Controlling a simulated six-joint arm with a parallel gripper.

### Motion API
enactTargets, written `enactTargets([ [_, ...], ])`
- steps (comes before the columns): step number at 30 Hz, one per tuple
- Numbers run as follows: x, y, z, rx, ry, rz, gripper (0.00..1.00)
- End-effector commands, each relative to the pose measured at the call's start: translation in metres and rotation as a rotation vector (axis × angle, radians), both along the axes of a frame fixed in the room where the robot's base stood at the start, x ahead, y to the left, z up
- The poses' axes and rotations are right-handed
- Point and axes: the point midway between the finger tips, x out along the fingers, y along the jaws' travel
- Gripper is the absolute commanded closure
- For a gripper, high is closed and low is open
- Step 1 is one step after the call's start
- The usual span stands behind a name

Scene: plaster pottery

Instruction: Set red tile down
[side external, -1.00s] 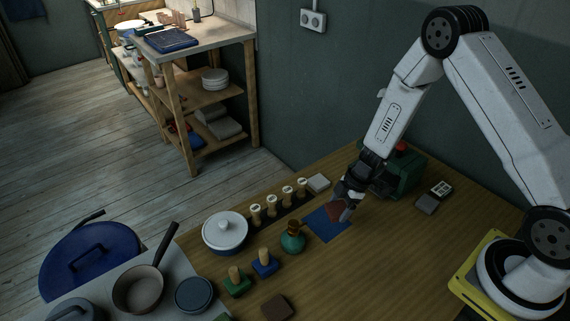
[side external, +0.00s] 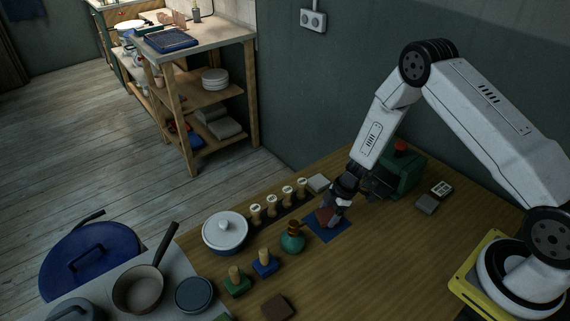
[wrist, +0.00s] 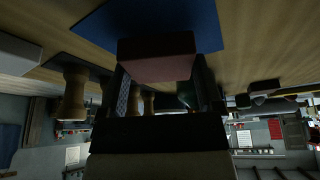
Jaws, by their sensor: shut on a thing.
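My gripper (side external: 333,211) is shut on the red tile (side external: 323,215), low over the blue mat (side external: 341,233) on the wooden table. In the wrist view the red tile (wrist: 158,58) is held between the two fingers, with the blue mat (wrist: 205,22) just beyond it. The tile overlaps the mat in both views. I cannot tell whether its underside touches the mat. My gripper hides part of the tile and of the mat in the side view.
A teal flask (side external: 293,241) stands just left of the mat. Several wooden-handled stamps (side external: 271,210) stand in a row behind it, beside a pale block (side external: 318,183). A green box with a red button (side external: 402,174) is behind my gripper.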

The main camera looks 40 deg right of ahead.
Motion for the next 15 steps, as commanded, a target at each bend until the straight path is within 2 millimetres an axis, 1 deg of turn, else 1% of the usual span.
enactTargets([
  [1,-0.0005,0.0,-0.0053,0.0,0.001,0.0,0.81],
  [5,-0.0003,-0.0002,-0.0117,0.0,0.0,0.0,0.81],
  [15,-0.0002,-0.0003,-0.0131,-0.001,-0.001,0.001,0.81],
])
